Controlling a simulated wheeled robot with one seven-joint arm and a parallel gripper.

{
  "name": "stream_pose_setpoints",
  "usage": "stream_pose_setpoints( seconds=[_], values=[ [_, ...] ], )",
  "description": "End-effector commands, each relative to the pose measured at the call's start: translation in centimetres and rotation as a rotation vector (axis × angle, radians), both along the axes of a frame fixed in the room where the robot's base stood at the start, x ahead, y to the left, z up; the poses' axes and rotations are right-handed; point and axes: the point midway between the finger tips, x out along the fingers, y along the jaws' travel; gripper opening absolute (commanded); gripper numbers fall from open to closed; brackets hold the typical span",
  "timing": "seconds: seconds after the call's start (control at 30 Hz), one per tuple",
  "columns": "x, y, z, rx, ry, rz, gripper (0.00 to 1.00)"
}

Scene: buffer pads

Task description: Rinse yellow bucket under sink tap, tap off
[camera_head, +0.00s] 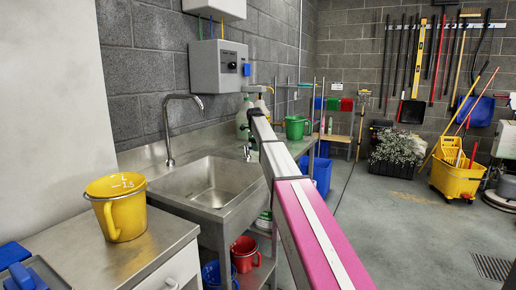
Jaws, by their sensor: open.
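A yellow bucket-like jug (122,218) with a side handle, a yellow top and white volume marks stands upright on the steel counter (75,250) at the left. The steel sink (212,186) is just to the right of and behind it. Its bowl looks empty. The curved tap (168,130) rises behind the sink's left end, its spout pointing over the bowl. No water stream shows from it. A small lever-like fitting (247,152) stands at the sink's right rear. My pink and white arm stretches past the sink's right side. My gripper cannot be made out.
A green jug (296,127) and bottles (243,118) stand beyond the sink. A red bucket (245,254) and a blue one (212,275) are below it. A blue object (25,275) lies at the counter's left. A yellow mop bucket (457,178) stands far right. The middle floor is clear.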

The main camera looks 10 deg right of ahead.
Motion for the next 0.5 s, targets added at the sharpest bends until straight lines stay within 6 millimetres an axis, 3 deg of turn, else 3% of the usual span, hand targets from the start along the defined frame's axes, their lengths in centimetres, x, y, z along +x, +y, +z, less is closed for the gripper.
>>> stream_pose_setpoints(
  seconds=[0.5],
  values=[
    [-1.3,1.1,8.4,-0.001,-0.001,0.0,0.43]
  ],
)
